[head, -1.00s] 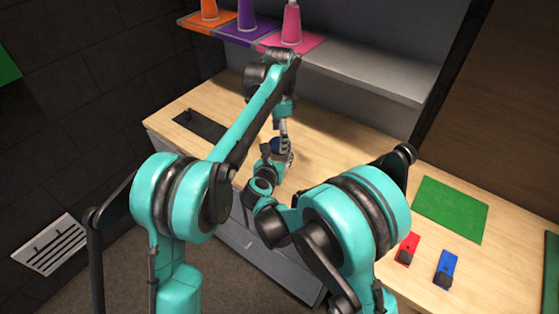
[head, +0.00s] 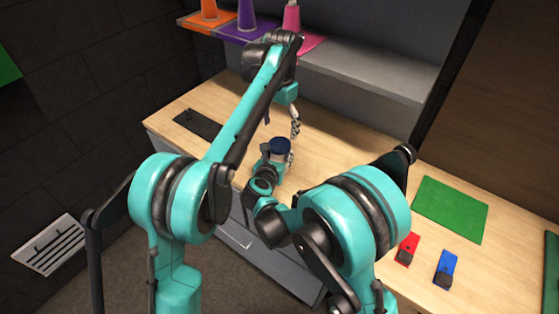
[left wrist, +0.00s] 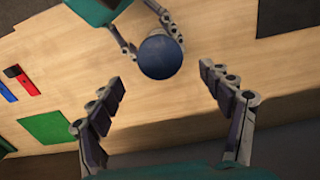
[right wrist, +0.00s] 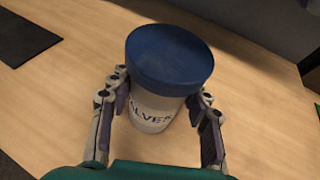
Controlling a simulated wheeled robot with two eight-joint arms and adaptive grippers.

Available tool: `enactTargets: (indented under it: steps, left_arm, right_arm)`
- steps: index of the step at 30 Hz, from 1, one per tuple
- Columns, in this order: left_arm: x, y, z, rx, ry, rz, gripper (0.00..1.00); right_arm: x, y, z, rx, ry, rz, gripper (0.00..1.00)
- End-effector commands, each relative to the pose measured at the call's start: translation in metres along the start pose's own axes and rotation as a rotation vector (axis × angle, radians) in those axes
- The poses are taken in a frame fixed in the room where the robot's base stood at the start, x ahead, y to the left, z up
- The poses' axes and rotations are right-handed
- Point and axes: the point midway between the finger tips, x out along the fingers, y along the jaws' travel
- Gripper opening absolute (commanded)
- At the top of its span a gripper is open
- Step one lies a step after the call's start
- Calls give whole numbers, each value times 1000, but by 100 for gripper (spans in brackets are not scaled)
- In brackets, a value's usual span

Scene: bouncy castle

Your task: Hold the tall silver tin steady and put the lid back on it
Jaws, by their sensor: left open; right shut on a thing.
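The tall silver tin (right wrist: 152,112) stands on the wooden bench, with part of its lettering showing. Its blue lid (right wrist: 170,55) sits on top and covers the mouth; it also shows in the head view (head: 280,146) and from above in the left wrist view (left wrist: 160,57). My right gripper (right wrist: 162,90) is shut around the tin's body, one finger on each side, below the lid. My left gripper (head: 295,124) is open and empty above the lid, apart from it. In the left wrist view its fingers are spread wide, with the lid beyond them.
A dark mat (head: 198,124) lies at the bench's left. A grey shelf (head: 365,72) with coloured cones runs along the back. The bench around the tin is clear.

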Motion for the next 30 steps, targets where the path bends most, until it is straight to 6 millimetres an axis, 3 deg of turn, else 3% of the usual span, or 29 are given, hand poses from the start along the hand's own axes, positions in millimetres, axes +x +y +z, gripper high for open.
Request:
enactTargets:
  steps: [6,12,18,30]
  left_arm:
    - [-11,0,0,-475,0,0,79]
    - [-17,0,0,-744,0,0,79]
    - [-19,0,0,-826,0,0,79]
    - [-12,0,0,-825,0,0,79]
  right_arm:
    - [0,0,0,0,1,0,0]
    - [0,0,0,0,1,0,0]
    - [0,0,0,0,1,0,0]
    - [0,0,0,0,1,0,0]
